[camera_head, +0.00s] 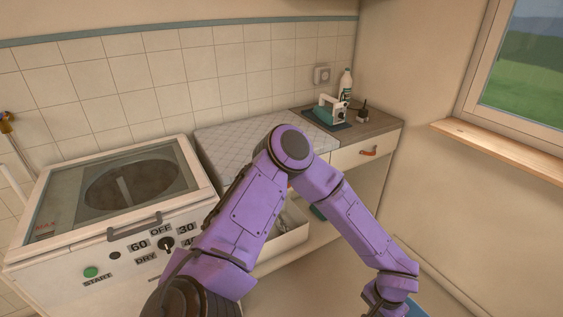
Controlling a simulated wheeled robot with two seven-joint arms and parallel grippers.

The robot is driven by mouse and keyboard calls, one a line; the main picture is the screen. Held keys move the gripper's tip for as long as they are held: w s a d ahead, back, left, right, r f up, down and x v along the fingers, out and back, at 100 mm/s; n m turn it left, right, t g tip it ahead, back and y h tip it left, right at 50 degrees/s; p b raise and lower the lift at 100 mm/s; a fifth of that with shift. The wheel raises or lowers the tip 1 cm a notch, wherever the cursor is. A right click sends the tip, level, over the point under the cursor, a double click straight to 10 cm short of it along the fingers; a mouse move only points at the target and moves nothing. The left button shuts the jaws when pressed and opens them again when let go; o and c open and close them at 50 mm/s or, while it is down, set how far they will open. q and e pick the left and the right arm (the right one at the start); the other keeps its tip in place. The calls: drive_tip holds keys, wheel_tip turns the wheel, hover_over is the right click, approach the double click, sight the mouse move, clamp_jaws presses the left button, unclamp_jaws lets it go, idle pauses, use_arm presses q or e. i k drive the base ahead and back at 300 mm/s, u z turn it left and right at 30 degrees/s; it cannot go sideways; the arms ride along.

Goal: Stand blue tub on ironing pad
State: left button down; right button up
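The ironing pad (232,143), a pale grey quilted sheet, lies on the counter between the washing machine and the iron; nothing stands on its visible part, and my arm covers its front right area. A small piece of something blue (416,309) shows at the bottom edge, beside my wrist; it may be the blue tub, but most of it is out of view. One purple arm of mine rises from the lower left, bends over the counter front and reaches down right. Its gripper is below the frame edge. My other arm does not show.
A washing machine (60,258) with a round lid window stands at left. A teal-and-white iron (328,112), a white bottle (345,85) and a small dark object (362,113) stand at the counter's back right. An open drawer (292,232) juts out below. Floor at right is clear.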

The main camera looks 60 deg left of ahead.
sight(246, 149)
drive_tip(key=u, duration=0.5)
drive_tip(key=i, duration=1)
drive_tip(key=u, duration=0.9)
